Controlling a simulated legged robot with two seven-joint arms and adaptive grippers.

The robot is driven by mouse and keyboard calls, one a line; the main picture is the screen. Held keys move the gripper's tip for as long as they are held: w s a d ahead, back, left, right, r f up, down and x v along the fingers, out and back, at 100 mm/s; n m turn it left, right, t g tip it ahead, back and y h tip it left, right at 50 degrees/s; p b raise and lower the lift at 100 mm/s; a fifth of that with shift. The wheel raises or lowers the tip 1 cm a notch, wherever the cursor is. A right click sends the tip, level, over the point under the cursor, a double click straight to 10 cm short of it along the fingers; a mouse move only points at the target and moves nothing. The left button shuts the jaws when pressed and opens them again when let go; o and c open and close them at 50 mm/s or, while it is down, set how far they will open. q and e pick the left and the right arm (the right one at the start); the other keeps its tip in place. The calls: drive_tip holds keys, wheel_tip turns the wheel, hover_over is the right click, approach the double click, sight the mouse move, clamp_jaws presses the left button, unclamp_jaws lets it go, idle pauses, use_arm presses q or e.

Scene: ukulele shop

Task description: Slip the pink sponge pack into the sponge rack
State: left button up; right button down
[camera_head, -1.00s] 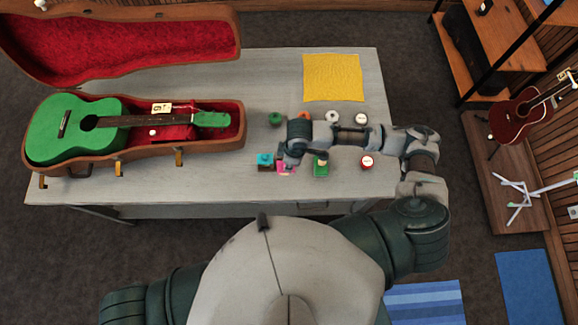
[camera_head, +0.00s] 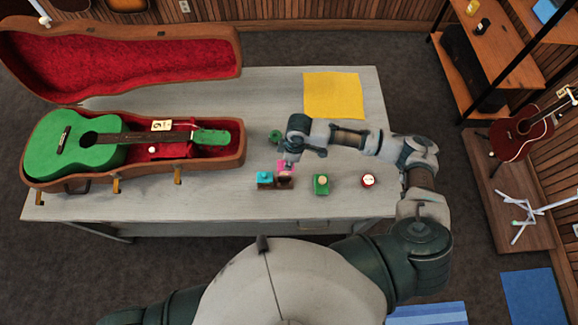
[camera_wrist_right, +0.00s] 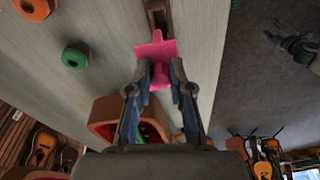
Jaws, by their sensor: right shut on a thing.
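The pink sponge pack (camera_head: 284,165) is between the fingers of my right gripper (camera_head: 289,158), just behind the rack in the head view. In the right wrist view my right gripper (camera_wrist_right: 160,90) is shut on the pink pack (camera_wrist_right: 156,52), whose wide part sticks out past the fingertips. The small brown sponge rack (camera_head: 286,183) stands near the table's front edge, with a cyan pack (camera_head: 264,177) at its left. In the wrist view a brown part of the rack (camera_wrist_right: 157,12) shows beyond the pink pack. Contact between pack and rack is unclear. My left gripper is out of view.
An open case (camera_head: 235,160) with a green ukulele (camera_head: 70,140) fills the left. A yellow cloth (camera_head: 333,96) lies at the back.

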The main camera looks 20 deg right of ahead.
drive_tip(key=shift+f+b, duration=1.95)
drive_tip(key=shift+b, duration=0.3)
drive_tip(key=shift+f+b, duration=0.3)
drive_tip(key=shift+f, duration=1.85)
drive_tip(key=c, duration=1)
unclamp_jaws()
drive_tip(key=shift+o, duration=0.2)
